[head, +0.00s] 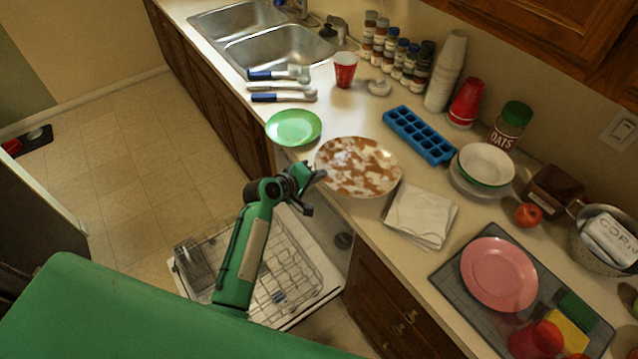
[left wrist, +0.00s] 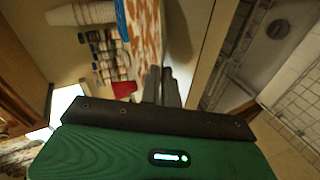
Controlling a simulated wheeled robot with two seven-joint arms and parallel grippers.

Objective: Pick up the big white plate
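The big white plate (head: 357,167), blotched with brown stains, is at the counter's front edge in the head view. I cannot tell whether it rests flat or is slightly raised. My left gripper (head: 321,176) is at its left rim, reaching in from the front. In the left wrist view, my left gripper's fingers (left wrist: 161,86) are close together at the rim of the stained plate (left wrist: 145,32), seen nearly edge-on. They look shut on the rim, though the contact itself is partly hidden. My right gripper is not in view.
A green plate (head: 293,128) lies left of the big plate. A blue ice tray (head: 419,134) is behind it and a napkin stack (head: 421,214) to its right. An open dishwasher rack (head: 285,262) is below the counter. A pink plate (head: 498,274) lies farther right.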

